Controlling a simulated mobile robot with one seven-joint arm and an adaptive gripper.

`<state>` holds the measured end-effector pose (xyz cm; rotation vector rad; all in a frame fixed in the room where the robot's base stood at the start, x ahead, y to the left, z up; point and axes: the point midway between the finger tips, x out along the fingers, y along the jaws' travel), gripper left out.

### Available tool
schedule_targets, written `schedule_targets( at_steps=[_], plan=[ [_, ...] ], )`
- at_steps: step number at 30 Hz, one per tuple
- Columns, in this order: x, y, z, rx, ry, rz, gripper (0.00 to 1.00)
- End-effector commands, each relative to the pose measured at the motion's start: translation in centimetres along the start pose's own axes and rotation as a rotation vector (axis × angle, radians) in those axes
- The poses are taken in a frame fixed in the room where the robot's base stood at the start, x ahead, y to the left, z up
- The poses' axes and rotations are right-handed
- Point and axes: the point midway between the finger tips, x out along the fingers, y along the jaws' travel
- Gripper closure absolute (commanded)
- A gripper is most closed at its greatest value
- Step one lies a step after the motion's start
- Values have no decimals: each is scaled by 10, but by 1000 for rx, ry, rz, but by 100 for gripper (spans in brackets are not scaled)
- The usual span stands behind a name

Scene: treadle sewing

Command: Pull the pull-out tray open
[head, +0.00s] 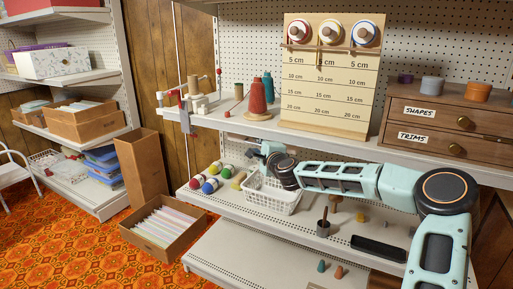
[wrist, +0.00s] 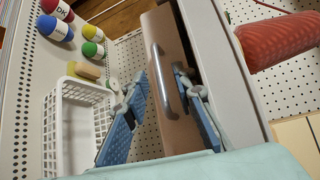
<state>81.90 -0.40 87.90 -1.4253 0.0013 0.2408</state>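The pull-out tray (wrist: 170,130) shows in the wrist view as a brown front with a silver bar handle (wrist: 161,80). It sits against the underside of the grey upper shelf (wrist: 213,60). My gripper (wrist: 161,74) is open, with its blue-padded fingers on either side of the handle and visible gaps to it. In the head view my gripper (head: 268,150) is small at the upper shelf's front edge, partly behind my wrist. I cannot make out the tray there.
A red thread cone (head: 257,97) stands on the upper shelf. A drawer cabinet (head: 455,125) is at the right.

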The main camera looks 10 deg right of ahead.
Motion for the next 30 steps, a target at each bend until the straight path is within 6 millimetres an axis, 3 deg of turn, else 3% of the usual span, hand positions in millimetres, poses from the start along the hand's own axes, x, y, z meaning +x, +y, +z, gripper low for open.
schedule_targets(
  at_steps=[6, 14, 21, 30],
  plan=[
    [11, 1, 1, 2, -2, 1, 76],
    [12, 0, 1, 1, -1, 1, 76],
    [12, 0, 0, 1, -1, 1, 100],
    [12, 0, 0, 0, -1, 1, 100]
  ],
)
